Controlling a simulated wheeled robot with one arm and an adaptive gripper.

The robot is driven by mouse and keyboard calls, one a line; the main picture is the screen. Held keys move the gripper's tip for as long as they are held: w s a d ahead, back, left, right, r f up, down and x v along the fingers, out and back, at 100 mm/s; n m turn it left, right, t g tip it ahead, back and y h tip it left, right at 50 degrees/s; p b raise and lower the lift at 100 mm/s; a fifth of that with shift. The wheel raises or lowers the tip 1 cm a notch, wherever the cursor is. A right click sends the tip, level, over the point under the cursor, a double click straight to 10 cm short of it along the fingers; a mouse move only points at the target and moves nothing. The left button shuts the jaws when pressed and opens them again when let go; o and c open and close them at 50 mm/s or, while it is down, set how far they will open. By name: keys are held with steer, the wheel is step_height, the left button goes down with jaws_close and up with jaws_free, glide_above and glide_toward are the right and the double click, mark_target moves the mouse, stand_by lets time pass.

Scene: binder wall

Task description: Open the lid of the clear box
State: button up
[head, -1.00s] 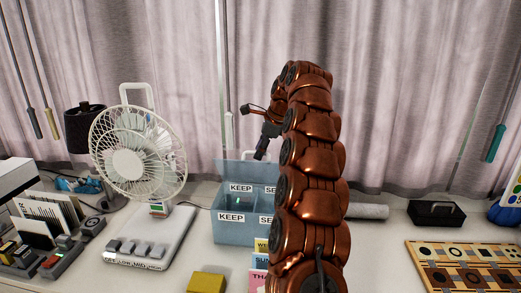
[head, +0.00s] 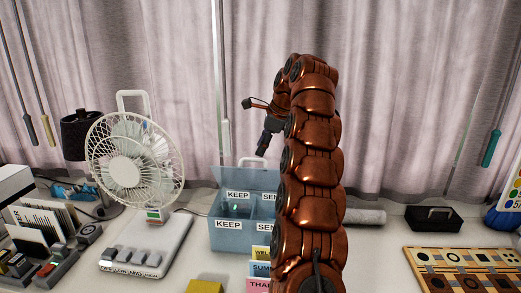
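I cannot make out a clear box with a lid for certain. A pale handle (head: 246,160) shows just behind the blue divided bin (head: 231,241), but what it belongs to is hidden by the bin and my arm. My gripper (head: 261,151) is a small dark shape at the end of my copper-coloured arm. It hangs pointing down in the air above the back of the blue bin, near the pale handle. Its fingers are too small and dark to tell whether they are open or shut.
A white fan (head: 135,160) stands left of the bin, which has KEEP labels. Coloured cards (head: 260,268) stand in front of the bin. A black caddy (head: 433,217) and a wooden tray (head: 465,268) are at right. Rods hang before the curtain. My arm blocks the middle.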

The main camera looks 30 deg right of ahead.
steer(key=shift+s+d+r, duration=0.1)
steer(key=shift+s+r, duration=0.1)
steer(key=shift+r, duration=0.05)
steer(key=shift+s+d+r, duration=0.1)
steer(key=shift+s+d, duration=0.1)
steer(key=shift+s, duration=0.3)
steer(key=s+d, duration=0.4)
steer(key=s, duration=0.5)
steer(key=shift+s+d, duration=0.25)
steer(key=shift+s, duration=0.15)
